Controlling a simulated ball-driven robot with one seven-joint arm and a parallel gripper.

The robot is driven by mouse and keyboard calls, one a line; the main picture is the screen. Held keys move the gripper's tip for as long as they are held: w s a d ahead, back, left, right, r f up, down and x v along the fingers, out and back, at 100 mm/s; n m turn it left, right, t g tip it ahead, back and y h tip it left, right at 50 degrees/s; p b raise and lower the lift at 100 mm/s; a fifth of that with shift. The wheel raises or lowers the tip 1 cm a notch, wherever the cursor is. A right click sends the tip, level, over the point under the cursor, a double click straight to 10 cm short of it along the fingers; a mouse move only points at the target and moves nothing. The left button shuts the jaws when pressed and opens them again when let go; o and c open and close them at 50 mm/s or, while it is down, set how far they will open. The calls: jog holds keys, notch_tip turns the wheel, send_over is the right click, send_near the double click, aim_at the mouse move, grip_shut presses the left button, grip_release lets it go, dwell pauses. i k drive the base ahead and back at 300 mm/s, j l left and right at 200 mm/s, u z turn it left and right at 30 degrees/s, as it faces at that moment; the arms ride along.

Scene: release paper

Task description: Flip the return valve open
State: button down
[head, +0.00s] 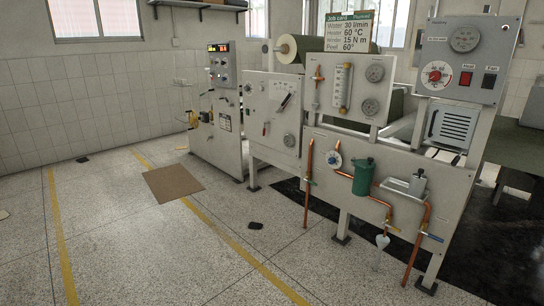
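The lower grey panel (345,205) of the machine at the right carries copper pipes and several small valves. A blue lever (433,238) sits on the right copper pipe (411,262) and points right. A yellow lever (393,229) sits on the pipe to its left. Another small valve handle (309,181) is on the left vertical copper pipe (308,205). No label readable at this size tells which is the return valve, and whether each is open or shut is too small to tell. My gripper is not in view.
A green canister (363,177) and a dial (334,160) are on the same panel. A grey cabinet (222,125) stands left of it. A brown mat (173,182) and a small dark object (255,225) lie on the floor. The floor at the left and front is otherwise mostly clear.

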aim_at(314, 184)
jog(key=i, duration=4.35)
jog(key=z, duration=0.4)
